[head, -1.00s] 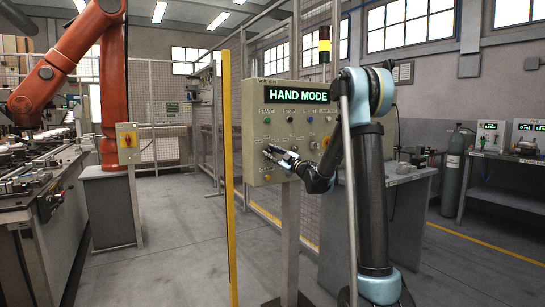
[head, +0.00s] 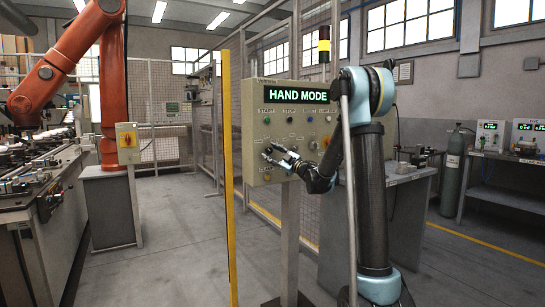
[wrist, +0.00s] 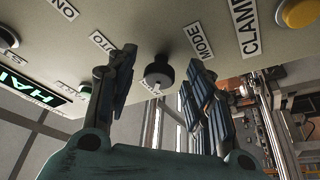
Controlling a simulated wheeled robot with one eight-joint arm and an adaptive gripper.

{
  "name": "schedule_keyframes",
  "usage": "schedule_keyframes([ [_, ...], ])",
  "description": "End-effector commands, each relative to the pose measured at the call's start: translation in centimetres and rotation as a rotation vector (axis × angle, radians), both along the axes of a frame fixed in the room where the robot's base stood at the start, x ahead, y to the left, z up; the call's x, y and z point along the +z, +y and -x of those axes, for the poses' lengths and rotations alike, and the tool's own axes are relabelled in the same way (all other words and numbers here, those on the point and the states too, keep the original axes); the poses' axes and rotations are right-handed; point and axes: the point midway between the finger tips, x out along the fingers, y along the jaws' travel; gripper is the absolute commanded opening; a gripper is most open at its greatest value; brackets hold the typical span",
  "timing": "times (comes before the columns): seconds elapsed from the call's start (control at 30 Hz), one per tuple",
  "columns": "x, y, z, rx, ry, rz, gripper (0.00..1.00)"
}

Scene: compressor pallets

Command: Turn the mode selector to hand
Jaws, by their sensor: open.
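The mode selector (wrist: 158,73) is a dark round knob on the beige panel, below the MODE label (wrist: 198,41) in the wrist view. The AUTO label (wrist: 103,42) is beside it, and another label is partly hidden behind the knob. My gripper (wrist: 162,62) is open, one finger on each side of the knob with gaps visible. The panel display (head: 298,94) reads HAND MODE in green. The knob's exact pointing direction is unclear.
The control panel (head: 255,110) stands on a post. A yellow post (head: 229,200) is left of it and mesh fencing behind. An orange robot arm (head: 75,55) stands at the left. Other buttons, including a yellow one (wrist: 300,12), are near my gripper. Floor at left centre is clear.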

Motion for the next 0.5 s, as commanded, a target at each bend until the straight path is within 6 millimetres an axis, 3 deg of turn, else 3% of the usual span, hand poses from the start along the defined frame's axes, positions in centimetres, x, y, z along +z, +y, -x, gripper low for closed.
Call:
schedule_keyframes([
  [0.5,-2.5,-6.6,5.2,-0.003,0.001,0.001,0.47],
])
